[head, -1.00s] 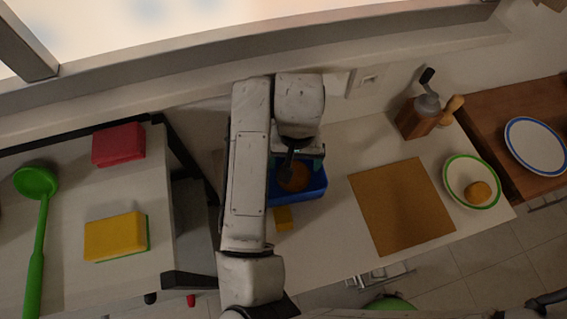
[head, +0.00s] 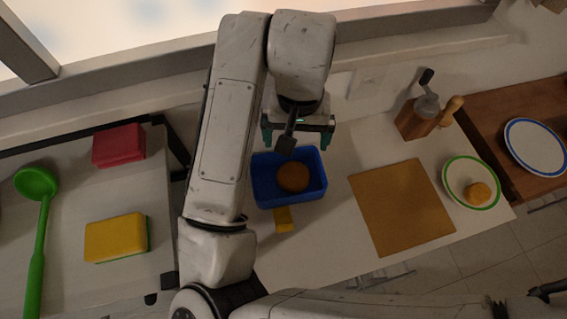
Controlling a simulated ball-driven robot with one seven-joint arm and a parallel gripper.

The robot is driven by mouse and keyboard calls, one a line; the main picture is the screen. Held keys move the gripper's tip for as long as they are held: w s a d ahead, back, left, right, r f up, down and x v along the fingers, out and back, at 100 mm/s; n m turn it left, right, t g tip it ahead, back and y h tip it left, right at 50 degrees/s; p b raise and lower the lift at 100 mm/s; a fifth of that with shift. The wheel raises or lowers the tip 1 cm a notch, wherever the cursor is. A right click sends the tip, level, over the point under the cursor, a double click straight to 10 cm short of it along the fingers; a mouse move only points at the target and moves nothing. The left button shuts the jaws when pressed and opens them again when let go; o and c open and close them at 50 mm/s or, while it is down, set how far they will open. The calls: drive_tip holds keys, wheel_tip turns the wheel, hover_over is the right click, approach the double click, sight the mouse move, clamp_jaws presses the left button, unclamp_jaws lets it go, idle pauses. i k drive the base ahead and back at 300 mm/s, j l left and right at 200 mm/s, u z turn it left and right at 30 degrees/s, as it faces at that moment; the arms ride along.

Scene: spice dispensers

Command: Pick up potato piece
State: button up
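A round brown piece (head: 293,178) that looks like potato lies in a blue tray (head: 262,196) on the white counter. A similar piece (head: 478,194) lies on a green-rimmed plate (head: 456,170) at the right. My gripper (head: 297,141) appears just above the tray's far edge in the picture. The piece in the tray is in plain view.
A small yellow block (head: 283,219) is by the tray's near edge. A blue-rimmed plate (head: 536,146) is far right. Sponges (head: 116,238) and a green ladle (head: 38,225) lie left.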

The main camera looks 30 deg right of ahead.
sight(478, 193)
drive_tip(key=k, duration=1)
